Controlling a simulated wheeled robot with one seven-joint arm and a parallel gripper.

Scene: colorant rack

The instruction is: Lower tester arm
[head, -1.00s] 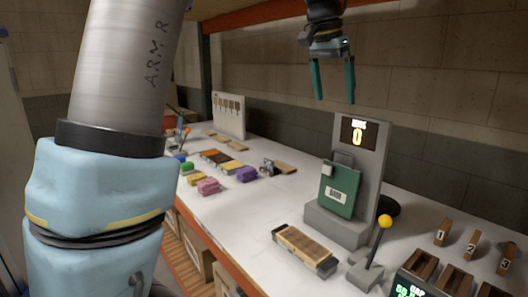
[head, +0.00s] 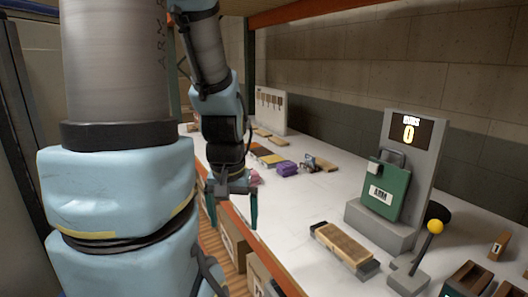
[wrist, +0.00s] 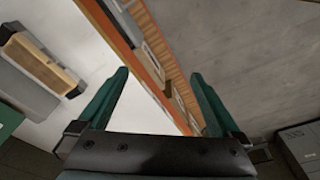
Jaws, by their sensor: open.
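The grey tester stand (head: 409,160) is upright on the white worktop at the right of the head view, its display reading 0. A green plate (head: 385,192) with a white label sits on its front. A lever with a yellow knob (head: 435,226) leans up to the right on a small grey base in front of the stand. I cannot tell which of these is the tester arm. My gripper (head: 234,218) is open and empty, pointing down near the worktop's front edge, well left of the stand. Its fingers also show apart in the wrist view (wrist: 158,78).
A wooden-topped block (head: 343,244) lies on the worktop before the stand; it also shows in the wrist view (wrist: 42,58). Purple blocks (head: 286,168) and other coloured pieces lie farther back. An orange edge (head: 265,245) runs along the worktop's front, with boxes below.

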